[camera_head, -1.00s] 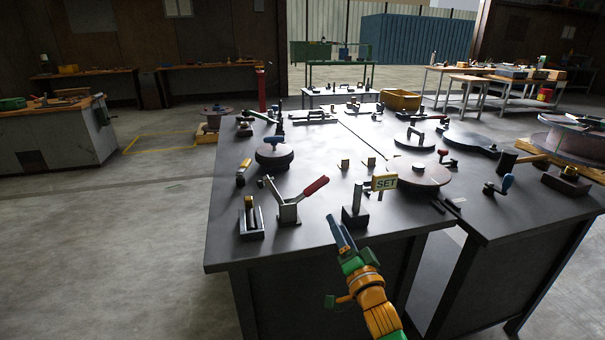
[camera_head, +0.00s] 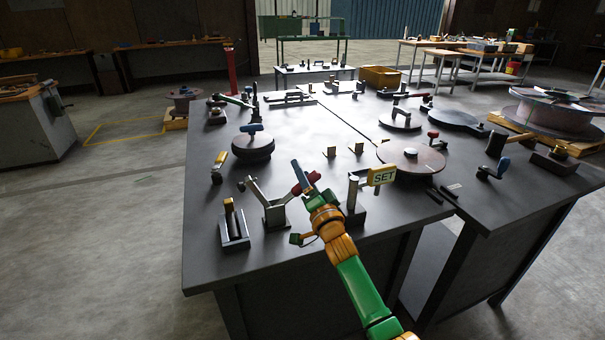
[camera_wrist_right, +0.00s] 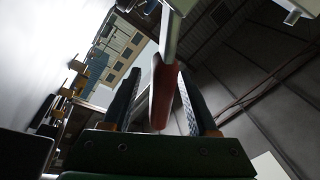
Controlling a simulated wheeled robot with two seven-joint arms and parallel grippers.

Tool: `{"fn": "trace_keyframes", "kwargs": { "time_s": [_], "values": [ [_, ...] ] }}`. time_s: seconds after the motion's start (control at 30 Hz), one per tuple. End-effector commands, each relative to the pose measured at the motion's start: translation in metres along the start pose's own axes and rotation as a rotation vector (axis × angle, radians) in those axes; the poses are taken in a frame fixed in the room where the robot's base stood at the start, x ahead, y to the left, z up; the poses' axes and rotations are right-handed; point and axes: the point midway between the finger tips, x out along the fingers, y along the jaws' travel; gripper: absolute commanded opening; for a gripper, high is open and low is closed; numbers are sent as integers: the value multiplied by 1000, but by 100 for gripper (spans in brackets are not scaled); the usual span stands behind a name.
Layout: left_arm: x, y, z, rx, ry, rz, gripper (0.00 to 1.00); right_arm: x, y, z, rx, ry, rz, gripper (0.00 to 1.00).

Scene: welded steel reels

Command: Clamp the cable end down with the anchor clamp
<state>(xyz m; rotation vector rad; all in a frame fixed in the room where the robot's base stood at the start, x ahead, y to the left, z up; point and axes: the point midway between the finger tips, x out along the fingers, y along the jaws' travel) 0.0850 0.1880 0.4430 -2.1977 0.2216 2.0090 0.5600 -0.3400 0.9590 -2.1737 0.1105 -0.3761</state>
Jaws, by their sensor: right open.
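A steel toggle clamp (camera_head: 274,214), seemingly the anchor clamp, stands near the dark bench's front edge. Its lever slants up to the right and ends in a red handle (camera_head: 313,177). My right gripper (camera_head: 304,178) is at this handle, with one dark finger showing across it. In the right wrist view the red handle (camera_wrist_right: 160,92) lies between the two parted fingers of my right gripper (camera_wrist_right: 160,104). Whether a finger touches it I cannot tell. I cannot make out a cable end at the clamp. My left gripper is out of view.
A yellow SET sign (camera_head: 382,176) on a post stands just right of my gripper. A slotted block (camera_head: 233,228) stands left of the clamp. A round dark reel (camera_head: 252,148) and a brown disc (camera_head: 421,160) are farther back.

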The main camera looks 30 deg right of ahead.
Motion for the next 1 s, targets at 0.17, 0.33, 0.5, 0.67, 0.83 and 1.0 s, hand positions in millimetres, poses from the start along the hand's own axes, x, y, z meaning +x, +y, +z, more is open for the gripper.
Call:
{"fn": "trace_keyframes", "kwargs": {
  "time_s": [0.17, 0.33, 0.5, 0.67, 0.83, 1.0],
  "values": [
    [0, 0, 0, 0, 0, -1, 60, 5, 0, 0, 0, 0, 0, 60],
    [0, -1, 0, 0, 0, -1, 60, 4, 0, 0, -1, 0, 0, 51],
    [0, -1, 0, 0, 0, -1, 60, 4, 0, 0, -1, 0, 0, 6],
    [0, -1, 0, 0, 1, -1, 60, 4, 0, 0, -1, 0, 0, 0],
    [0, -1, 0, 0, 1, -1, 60, 4, 0, 0, -1, 0, 0, 0],
    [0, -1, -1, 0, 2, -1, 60, 4, 0, 0, -1, 0, 1, 0]
  ]
}}
